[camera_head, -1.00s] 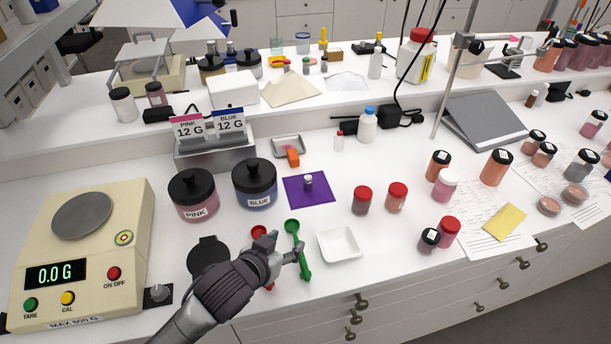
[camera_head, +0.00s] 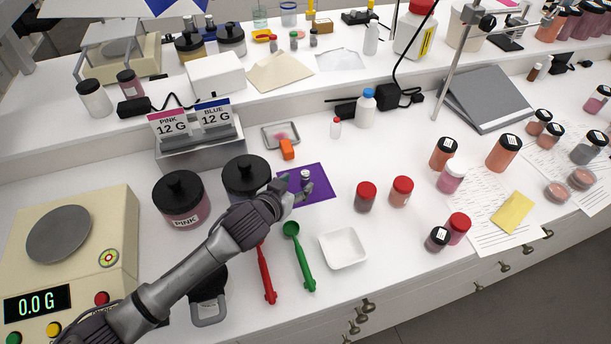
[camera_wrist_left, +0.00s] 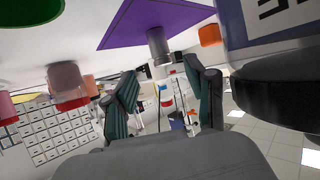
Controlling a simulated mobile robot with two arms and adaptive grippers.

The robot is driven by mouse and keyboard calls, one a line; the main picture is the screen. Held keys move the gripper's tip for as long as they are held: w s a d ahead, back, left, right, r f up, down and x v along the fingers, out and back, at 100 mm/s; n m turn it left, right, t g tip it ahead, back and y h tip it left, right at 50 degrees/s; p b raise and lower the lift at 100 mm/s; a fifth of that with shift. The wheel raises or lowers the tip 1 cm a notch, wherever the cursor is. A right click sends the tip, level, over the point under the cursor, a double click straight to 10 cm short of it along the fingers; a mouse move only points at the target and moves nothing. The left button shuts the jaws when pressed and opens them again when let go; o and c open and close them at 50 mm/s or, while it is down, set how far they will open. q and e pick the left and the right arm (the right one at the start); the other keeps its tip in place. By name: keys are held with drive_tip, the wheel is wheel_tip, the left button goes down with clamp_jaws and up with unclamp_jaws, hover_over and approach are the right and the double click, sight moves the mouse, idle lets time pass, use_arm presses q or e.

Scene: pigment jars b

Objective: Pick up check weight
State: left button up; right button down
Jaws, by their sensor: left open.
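The check weight (camera_head: 306,177) is a small grey metal cylinder with a knob, standing upright on a purple mat (camera_head: 322,172). My left gripper (camera_head: 297,187) is open and empty, low at the near left edge of the mat, right beside the weight. In the left wrist view the picture is upside down. There the weight (camera_wrist_left: 157,45) hangs from the purple mat (camera_wrist_left: 150,20), just beyond the gap between the two open fingers (camera_wrist_left: 165,98). I see no finger touching it. My right gripper is not in view.
The black-lidded blue jar (camera_head: 247,176) stands close at the left of my gripper. An orange block (camera_head: 287,149) lies behind the mat. Red (camera_head: 266,275) and green (camera_head: 304,265) scoops and a white dish (camera_head: 343,248) lie in front. Red-capped jars (camera_head: 366,196) stand to the right.

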sight(303, 178)
use_arm(q)
drive_tip(key=shift+w+d+f, duration=0.15)
drive_tip(key=shift+w+f, duration=0.1)
drive_tip(key=shift+w, duration=0.2)
drive_tip(key=shift+w+d+f, duration=0.15)
drive_tip(key=shift+w+f, duration=0.1)
drive_tip(key=shift+w, duration=0.2)
drive_tip(key=x, duration=0.4)
drive_tip(key=shift+w+d+f, duration=0.15)
drive_tip(key=shift+w+d, duration=0.05)
drive_tip(key=shift+w, duration=0.05)
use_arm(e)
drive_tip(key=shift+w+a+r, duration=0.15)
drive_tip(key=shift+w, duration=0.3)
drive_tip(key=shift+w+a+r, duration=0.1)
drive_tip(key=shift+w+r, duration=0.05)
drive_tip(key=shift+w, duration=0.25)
use_arm(q)
drive_tip(key=shift+c, duration=0.4)
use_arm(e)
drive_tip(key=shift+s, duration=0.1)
use_arm(q)
clamp_jaws()
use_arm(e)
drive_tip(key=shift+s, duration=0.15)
